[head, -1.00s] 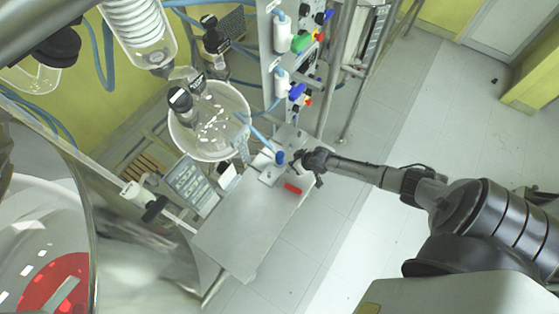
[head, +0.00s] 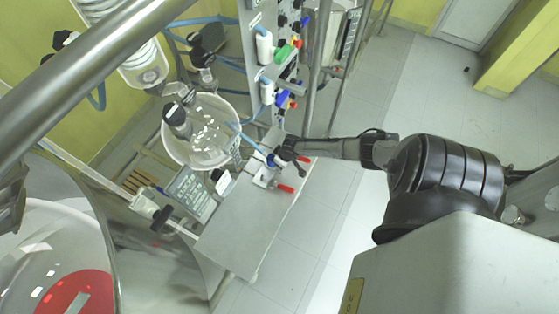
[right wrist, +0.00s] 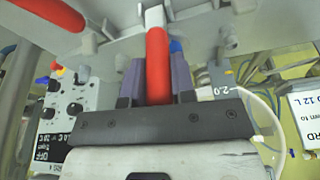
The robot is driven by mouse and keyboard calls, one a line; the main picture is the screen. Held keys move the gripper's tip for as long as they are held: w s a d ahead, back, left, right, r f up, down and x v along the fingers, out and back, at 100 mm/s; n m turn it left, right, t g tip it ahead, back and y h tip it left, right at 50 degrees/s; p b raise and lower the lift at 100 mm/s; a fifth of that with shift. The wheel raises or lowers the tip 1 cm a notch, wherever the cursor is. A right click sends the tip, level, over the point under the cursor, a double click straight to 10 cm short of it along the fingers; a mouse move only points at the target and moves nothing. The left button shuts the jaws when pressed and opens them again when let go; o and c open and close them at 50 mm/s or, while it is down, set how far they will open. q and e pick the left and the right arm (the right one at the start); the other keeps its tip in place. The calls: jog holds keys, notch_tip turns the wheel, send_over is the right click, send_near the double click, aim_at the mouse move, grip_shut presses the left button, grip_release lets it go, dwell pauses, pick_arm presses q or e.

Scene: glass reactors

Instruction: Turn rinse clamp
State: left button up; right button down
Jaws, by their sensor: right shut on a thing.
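The clamp with a red handle sits on the small metal table. In the right wrist view, a red handle (right wrist: 158,66) stands between the two fingers of my right gripper (right wrist: 156,80), which is shut on it. In the head view, my right gripper (head: 287,155) is at the table's back right corner, and a bit of red (head: 304,159) shows beside it. A second red handle (head: 285,188) lies in front of the gripper, apart from it; another red handle (right wrist: 58,12) shows at upper left in the wrist view. My left gripper is not in view.
The metal table (head: 240,233) is bare in front. A panel with coloured knobs (head: 280,50) rises behind. A large shiny vessel (head: 150,265) is at lower left.

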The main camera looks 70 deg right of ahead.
jog(key=c, duration=1)
grip_release()
jog(key=shift+o, duration=0.2)
jog(key=shift+s+r, duration=0.15)
jog(key=shift+r, duration=0.3)
jog(key=d+p+v, duration=0.1)
jog(key=v, duration=1.2)
jog(key=shift+a+p, duration=0.4)
jog(key=shift+a, duration=0.1)
jog(key=shift+f, duration=0.1)
